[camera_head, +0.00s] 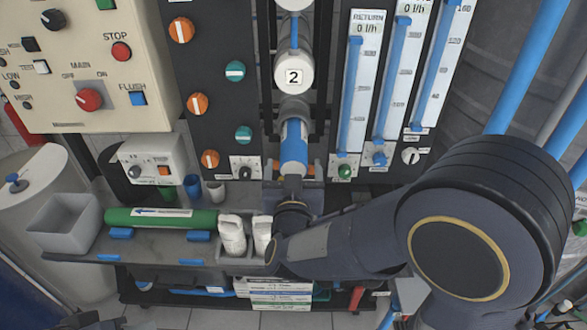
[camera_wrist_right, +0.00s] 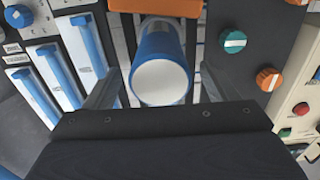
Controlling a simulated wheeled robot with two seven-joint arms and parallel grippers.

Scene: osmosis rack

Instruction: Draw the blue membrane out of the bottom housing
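The blue membrane (camera_head: 294,152) sticks out of the lower end of the bottom housing (camera_head: 294,108), below the white housing marked 2. In the right wrist view the membrane (camera_wrist_right: 163,50) points at the camera with its round white end face. My right gripper (camera_head: 291,186) is just below that end, lined up with it. Its two fingers stand apart on either side of the membrane in the wrist view, with a gap showing on each side. Dark parts at the lower left edge of the head view may be my left gripper (camera_head: 96,322); its fingers cannot be made out.
A shelf below the rack holds a green tube (camera_head: 160,218), a grey bin (camera_head: 64,224), small cups and white bottles (camera_head: 232,234) close to my right wrist. Flow meters (camera_head: 355,85) stand right of the housing, valve knobs (camera_head: 235,71) left.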

